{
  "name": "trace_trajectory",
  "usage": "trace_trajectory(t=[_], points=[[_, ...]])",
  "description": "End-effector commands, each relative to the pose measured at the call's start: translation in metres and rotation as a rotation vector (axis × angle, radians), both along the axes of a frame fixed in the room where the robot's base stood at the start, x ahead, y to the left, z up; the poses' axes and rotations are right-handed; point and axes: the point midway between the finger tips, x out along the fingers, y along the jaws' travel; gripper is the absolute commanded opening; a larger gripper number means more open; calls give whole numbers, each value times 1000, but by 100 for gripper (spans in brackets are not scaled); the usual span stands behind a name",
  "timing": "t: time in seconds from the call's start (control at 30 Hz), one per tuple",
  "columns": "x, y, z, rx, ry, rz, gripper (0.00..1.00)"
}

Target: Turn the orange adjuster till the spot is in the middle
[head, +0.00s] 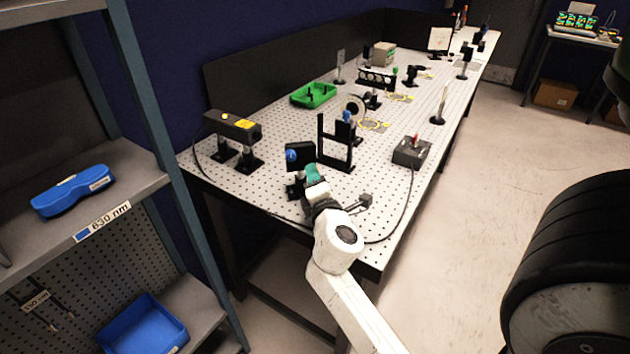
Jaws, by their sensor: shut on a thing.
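My gripper (313,174) has teal fingertips and is shut at the lower right side of a black optic mount (299,156) near the front of the bench. What it grips is hidden between the fingers, at the place of an adjuster on this mount. No orange adjuster shows. A blue knob (291,155) sits on the mount's left side, clear of my fingers. A white screen (440,39) stands at the far end of the bench. It is too small to tell where a spot lies on it.
The perforated bench (260,188) holds a black laser box (232,126), a black frame (335,150) close right of my gripper, a control box (412,151) with a cable, and a green tray (314,95). A shelf (100,200) stands at left.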

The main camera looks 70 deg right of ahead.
Motion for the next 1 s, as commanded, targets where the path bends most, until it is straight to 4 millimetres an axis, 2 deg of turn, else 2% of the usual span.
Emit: trace_trajectory(t=[0.53, 0.57, 0.6, 0.8, 1.0], points=[[-1, 0, -1, 16, -21, -3, 0], [-1, 0, -1, 16, -21, -3, 28], [-1, 0, -1, 16, -21, -2, 32], [-1, 0, -1, 15, -21, -2, 51], [0, 0, 0, 14, -22, -1, 53]])
